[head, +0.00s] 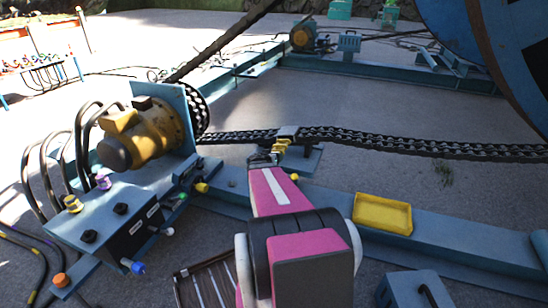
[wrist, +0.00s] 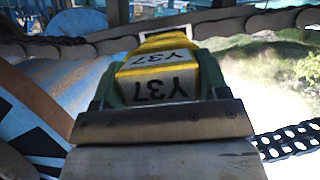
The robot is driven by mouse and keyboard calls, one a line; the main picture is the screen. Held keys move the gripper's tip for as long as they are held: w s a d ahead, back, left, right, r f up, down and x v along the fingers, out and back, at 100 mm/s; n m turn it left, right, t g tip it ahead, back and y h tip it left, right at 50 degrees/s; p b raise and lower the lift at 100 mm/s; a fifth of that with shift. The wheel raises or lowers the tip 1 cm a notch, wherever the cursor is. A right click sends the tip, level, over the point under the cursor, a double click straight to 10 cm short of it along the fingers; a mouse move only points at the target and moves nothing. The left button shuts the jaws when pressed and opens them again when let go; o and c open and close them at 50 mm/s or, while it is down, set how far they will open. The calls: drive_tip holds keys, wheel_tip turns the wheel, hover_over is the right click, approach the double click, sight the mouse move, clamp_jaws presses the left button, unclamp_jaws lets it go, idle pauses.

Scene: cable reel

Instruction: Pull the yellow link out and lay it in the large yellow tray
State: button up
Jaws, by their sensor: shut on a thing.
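The yellow link (wrist: 158,80), marked "Y37", fills the middle of the wrist view between my gripper's fingers. My gripper (wrist: 155,92) is shut on it. In the head view the yellow link (head: 280,148) shows small at the end of my pink arm, beside the dark chain (head: 400,143); my gripper (head: 266,158) is partly hidden there by my own arm. I cannot tell whether the link is still seated or free. The large yellow tray (head: 383,214) lies on the blue beam to the right of my arm, and it looks empty.
A blue control box (head: 120,219) with knobs and cables stands at the left, below a yellow motor (head: 148,132). A slatted crate (head: 207,284) and a blue box (head: 414,289) are near the front. A large blue reel (head: 490,50) is at the upper right.

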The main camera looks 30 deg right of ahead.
drive_tip(key=shift+s+a, duration=0.2)
idle(0.3)
drive_tip(key=shift+r, duration=4.5)
drive_tip(key=w+a+r+n+t+y, duration=0.2)
drive_tip(key=w+a+r, duration=0.3)
drive_tip(key=a+r, duration=0.6)
drive_tip(key=w+a+r+n+t+y, duration=0.2)
drive_tip(key=w+a+r+n+y, duration=0.3)
drive_tip(key=a+r, duration=0.6)
drive_tip(key=w+a+r+n+t+y, duration=0.1)
drive_tip(key=w+a+r+n+y, duration=0.3)
drive_tip(key=a+r, duration=0.7)
wheel_tip(320, 180, up, 3)
drive_tip(key=shift+w+r+t, duration=0.15)
drive_tip(key=shift+w+t, duration=0.25)
drive_tip(key=shift+w, duration=0.15)
